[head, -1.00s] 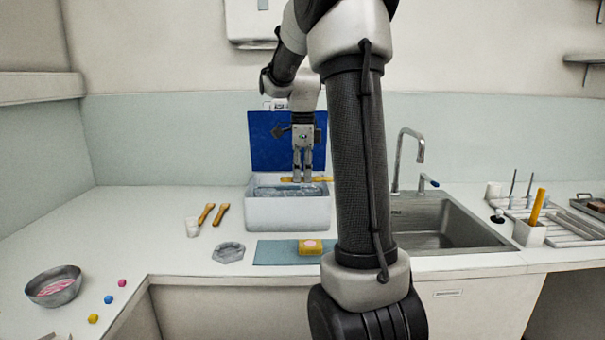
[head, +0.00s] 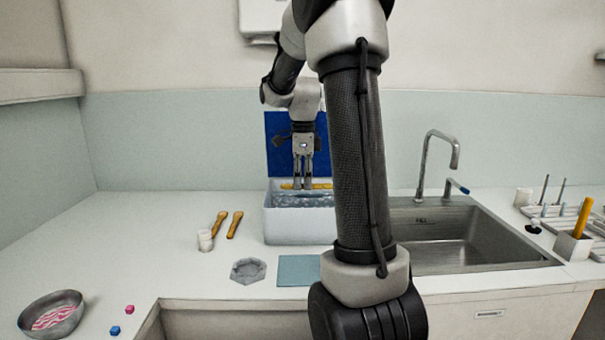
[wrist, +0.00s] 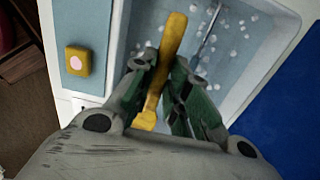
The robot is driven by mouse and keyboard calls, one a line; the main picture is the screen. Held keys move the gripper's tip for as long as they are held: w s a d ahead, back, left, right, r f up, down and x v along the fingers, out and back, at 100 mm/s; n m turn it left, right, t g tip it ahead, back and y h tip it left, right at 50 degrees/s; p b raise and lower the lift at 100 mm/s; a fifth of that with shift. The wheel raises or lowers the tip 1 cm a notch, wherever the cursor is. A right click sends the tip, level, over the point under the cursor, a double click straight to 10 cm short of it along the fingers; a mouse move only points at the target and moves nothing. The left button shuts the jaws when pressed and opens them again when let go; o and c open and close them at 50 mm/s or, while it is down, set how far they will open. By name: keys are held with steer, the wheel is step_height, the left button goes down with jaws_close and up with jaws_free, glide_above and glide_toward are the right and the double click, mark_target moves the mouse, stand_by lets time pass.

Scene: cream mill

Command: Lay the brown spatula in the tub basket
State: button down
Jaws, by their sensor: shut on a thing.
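The spatula, yellow-brown in these views, is between my gripper's fingers (head: 303,187). The tub's light blue inside with white spots (wrist: 235,40) shows beneath the spatula. I cannot tell whether the spatula touches anything inside.
A grey dish (head: 248,271) and blue mat (head: 298,270) are in front. A yellow block (wrist: 78,60) shows in the wrist view. The sink (head: 455,235) is right.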

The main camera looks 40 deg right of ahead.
steer(key=shift+f, duration=5.6)
steer(key=shift+f, duration=0.1)
steer(key=shift+f, duration=0.65)
steer(key=shift+f, duration=0.15)
steer(key=shift+f, duration=0.3)
steer(key=c, duration=1.3)
jaws_free()
